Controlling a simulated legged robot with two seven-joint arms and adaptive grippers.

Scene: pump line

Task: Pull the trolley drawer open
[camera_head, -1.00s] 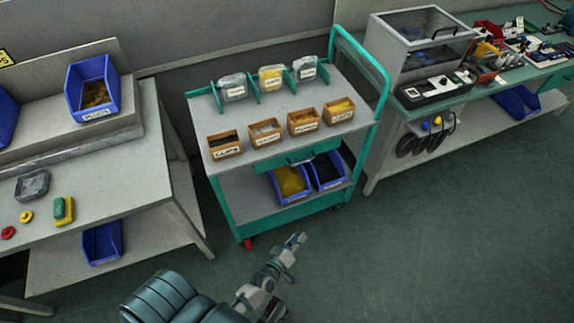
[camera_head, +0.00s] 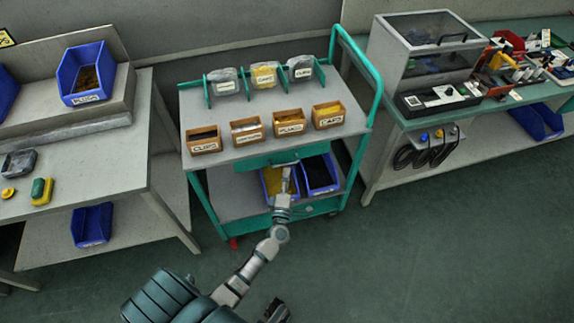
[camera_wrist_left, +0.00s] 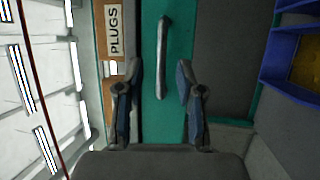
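The teal trolley drawer (camera_head: 257,161) sits under the trolley's top tray and looks shut. Its grey bar handle (camera_wrist_left: 162,58) runs upright in the left wrist view across the teal front (camera_wrist_left: 178,125). My left gripper (camera_head: 287,182) is in front of the drawer, close to the handle. In the wrist view its two fingers (camera_wrist_left: 157,80) are spread, one on each side of the handle, with no clear contact. In the head view the gripper partly hides the handle. A dark part shows at the bottom edge of the head view; I cannot tell whether it is my right gripper.
Open boxes, one labelled PLUGS (camera_wrist_left: 115,30), stand along the top tray (camera_head: 245,99). Blue bins (camera_head: 320,174) sit on the lower shelf below the drawer. Workbenches (camera_head: 110,165) flank the trolley. The floor (camera_head: 400,260) in front is clear.

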